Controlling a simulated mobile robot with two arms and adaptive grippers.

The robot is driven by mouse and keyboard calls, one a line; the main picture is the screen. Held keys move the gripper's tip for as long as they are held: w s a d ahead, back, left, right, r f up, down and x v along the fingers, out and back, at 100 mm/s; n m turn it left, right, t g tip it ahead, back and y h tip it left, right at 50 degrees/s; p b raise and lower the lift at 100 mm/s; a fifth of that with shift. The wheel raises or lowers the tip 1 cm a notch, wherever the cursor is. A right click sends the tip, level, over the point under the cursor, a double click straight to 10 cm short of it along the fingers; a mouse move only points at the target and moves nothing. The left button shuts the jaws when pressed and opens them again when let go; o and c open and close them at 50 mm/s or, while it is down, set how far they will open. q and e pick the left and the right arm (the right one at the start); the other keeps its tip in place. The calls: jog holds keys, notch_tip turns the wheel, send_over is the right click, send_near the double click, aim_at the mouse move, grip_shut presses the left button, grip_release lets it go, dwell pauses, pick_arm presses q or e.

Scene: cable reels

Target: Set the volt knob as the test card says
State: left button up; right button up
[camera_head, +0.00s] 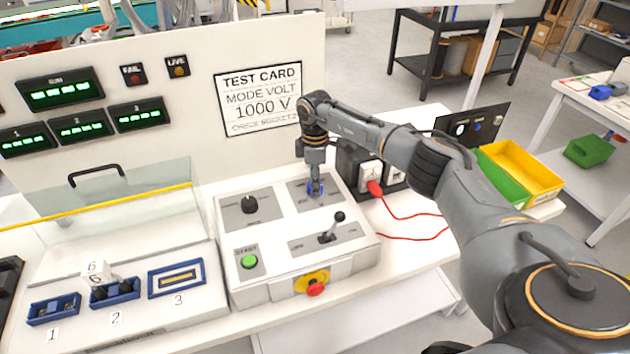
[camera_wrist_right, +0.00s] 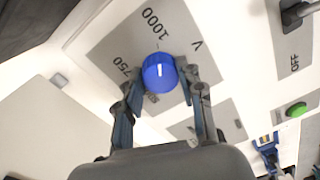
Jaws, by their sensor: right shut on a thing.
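The test card (camera_head: 259,98) on the upright panel reads "MODE VOLT" and "1000 V", with a small line below that is hard to read. My right gripper (camera_head: 315,188) is shut on the blue volt knob (camera_wrist_right: 158,73); its fingers (camera_wrist_right: 162,85) sit on either side of the knob in the wrist view. The knob's short white mark points roughly toward the "1000" label on the dial plate (camera_wrist_right: 110,45). "750" shows to the left and "V" to the right. In the head view the gripper largely covers the knob. My left gripper is out of view.
The control box (camera_head: 285,283) also carries a black knob (camera_head: 249,204), a green button (camera_head: 249,261), a lever switch (camera_head: 328,236) and a red stop button (camera_head: 315,289). A red plug (camera_head: 375,188) with a cable sits at right. Blue numbered trays (camera_head: 115,292) lie at left.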

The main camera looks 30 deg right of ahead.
jog(key=o, duration=1.2)
jog(key=shift+r, duration=0.25)
jog(key=r, duration=1.1)
jog(key=shift+w+d+r, duration=0.15)
jog(key=shift+w+r, duration=0.05)
jog(key=shift+r, duration=0.05)
